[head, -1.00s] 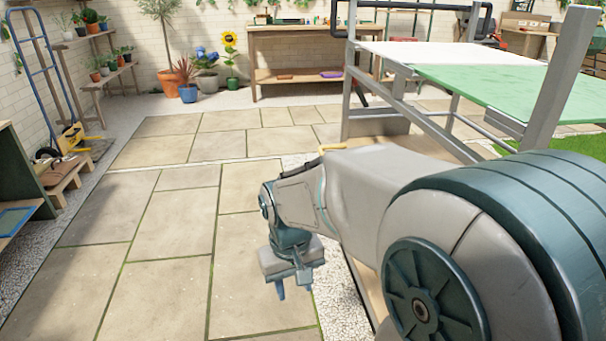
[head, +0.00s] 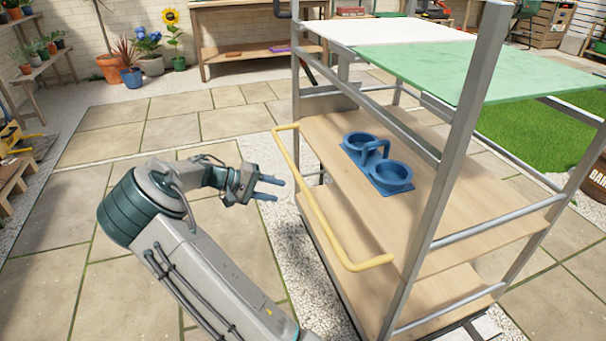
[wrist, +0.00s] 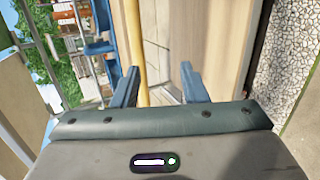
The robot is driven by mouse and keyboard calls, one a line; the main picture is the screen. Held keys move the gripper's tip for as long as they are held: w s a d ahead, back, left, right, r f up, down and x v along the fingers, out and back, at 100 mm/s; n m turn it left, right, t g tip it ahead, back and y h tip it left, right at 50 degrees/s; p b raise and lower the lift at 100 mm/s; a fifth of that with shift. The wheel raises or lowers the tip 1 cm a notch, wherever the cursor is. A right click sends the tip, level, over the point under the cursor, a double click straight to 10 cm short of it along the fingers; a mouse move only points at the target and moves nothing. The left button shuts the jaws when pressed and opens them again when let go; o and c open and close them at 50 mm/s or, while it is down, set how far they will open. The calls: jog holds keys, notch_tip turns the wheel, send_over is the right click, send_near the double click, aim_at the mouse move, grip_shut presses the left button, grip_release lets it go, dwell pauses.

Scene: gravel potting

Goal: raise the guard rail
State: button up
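The guard rail (head: 316,200) is a yellow U-shaped bar. It runs along the near left edge of the cart's wooden upper shelf (head: 440,190), about level with that shelf, and both ends bend in towards the frame. My gripper (head: 279,190) is left of the rail in the head view, pointing at its middle, with its two blue fingers apart and a small gap to the bar. In the wrist view the rail (wrist: 132,40) runs upright just inside the left finger of my open gripper (wrist: 158,76). I cannot tell whether that finger touches it.
A blue double cup holder (head: 378,165) sits on the upper shelf. Grey posts (head: 462,150) and a green panel (head: 450,70) stand around and above it. Gravel (head: 310,270) and open paving (head: 150,110) lie left of the cart.

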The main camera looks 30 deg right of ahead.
aim_at(299, 177)
jog(key=w+a+r+h, duration=0.1)
jog(key=w+h, duration=0.2)
jog(key=w, duration=0.2)
jog(key=shift+t, duration=0.3)
jog(key=b+x, duration=0.3)
jog(key=x, duration=0.9)
jog(key=shift+s+r+b, duration=0.15)
jog(key=shift+r+b, duration=0.05)
jog(key=shift+b, duration=0.1)
jog(key=shift+s+d+n, duration=0.2)
jog(key=shift+d+n, duration=0.1)
jog(key=shift+d, duration=0.45)
jog(key=shift+c, duration=0.3)
grip_shut()
